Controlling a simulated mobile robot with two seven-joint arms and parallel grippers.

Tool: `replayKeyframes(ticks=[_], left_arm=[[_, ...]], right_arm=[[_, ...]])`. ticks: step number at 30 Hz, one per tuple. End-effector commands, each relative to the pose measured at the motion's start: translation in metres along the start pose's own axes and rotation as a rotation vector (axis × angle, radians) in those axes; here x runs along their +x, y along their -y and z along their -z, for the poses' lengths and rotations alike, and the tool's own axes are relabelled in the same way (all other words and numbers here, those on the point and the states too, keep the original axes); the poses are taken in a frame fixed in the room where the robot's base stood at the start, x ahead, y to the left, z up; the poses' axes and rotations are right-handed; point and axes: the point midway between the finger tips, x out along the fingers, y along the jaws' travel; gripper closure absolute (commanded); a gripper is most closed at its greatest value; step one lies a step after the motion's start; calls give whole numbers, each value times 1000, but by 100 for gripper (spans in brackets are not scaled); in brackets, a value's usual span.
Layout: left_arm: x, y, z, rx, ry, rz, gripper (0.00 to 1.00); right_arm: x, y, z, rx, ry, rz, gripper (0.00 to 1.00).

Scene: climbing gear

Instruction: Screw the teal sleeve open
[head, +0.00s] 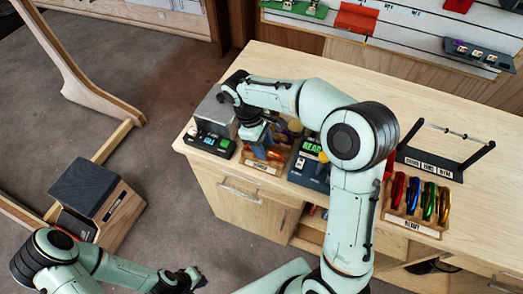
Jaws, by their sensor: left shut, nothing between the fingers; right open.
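I cannot make out a teal sleeve; my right arm and gripper cover part of the work area. My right gripper (264,150) points down over a small wooden tray (262,167) near the bench's front left edge. It is open. An orange piece (274,155) shows in the tray beside the fingers; whether it touches them I cannot tell. My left gripper (190,279) is low at the bottom edge of the view, away from the bench, shut and empty.
A device with a green lit screen (311,146) stands right of the tray, a dark button box (210,142) left. A wooden rack (413,226) holds several coloured carabiners. A black stand with a bar (446,132) is behind it. The bench's back middle is clear.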

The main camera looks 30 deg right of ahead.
Motion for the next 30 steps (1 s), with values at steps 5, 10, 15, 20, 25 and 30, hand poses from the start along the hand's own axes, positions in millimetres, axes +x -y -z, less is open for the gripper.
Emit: replayKeyframes(ticks=[5, 10, 15, 20, 25, 30], left_arm=[[1, 1, -1, -1, 1, 0, 100], [2, 1, -2, -1, 3, 1, 100], [3, 2, -3, -1, 4, 1, 100], [4, 3, -4, -2, 5, 2, 100], [5, 4, -5, -2, 6, 2, 100], [6, 4, -6, -3, 7, 2, 100]], right_arm=[[0, 2, 0, -1, 0, 0, 53], [0, 5, 0, -1, 0, 0, 53], [1, 8, 0, -1, 0, 1, 53], [1, 12, 0, -1, 0, 1, 53], [0, 14, 0, -1, 0, 0, 53], [2, 14, 1, -1, 0, 1, 53]])
